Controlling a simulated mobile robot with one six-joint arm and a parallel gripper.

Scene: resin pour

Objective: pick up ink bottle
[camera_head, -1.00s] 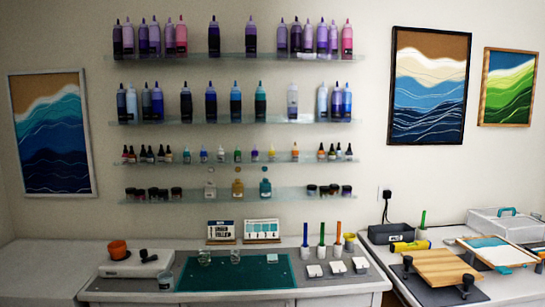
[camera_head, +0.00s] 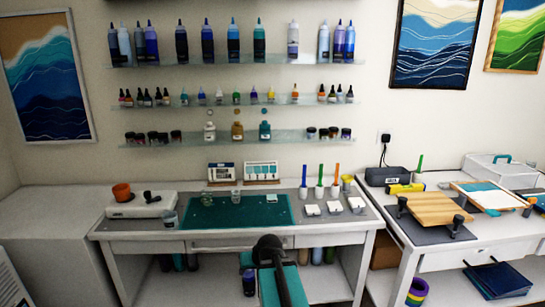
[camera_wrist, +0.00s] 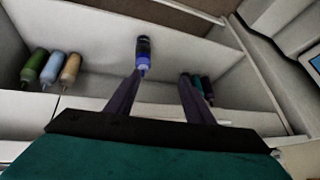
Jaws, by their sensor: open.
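A dark bottle with a blue-lavender band (camera_wrist: 143,52) lies ahead of my gripper (camera_wrist: 161,76) in the wrist view. My gripper is open, and the bottle shows near the tip of its left finger, with nothing held between the fingers. A dark bottle (camera_head: 249,283) also stands on the low shelf under the worktable in the head view, just left of my arm. Small bottles with pointed caps (camera_head: 141,97) stand on a glass wall shelf. The frames do not settle which bottle is the ink bottle. My fingers cannot be made out in the head view.
Green, blue and tan bottles (camera_wrist: 52,68) stand left in the wrist view, and dark and teal bottles (camera_wrist: 197,86) stand behind the right finger. The worktable (camera_head: 150,247) with its teal mat (camera_head: 240,212) stands above the low shelf. A side table (camera_head: 440,262) is at right.

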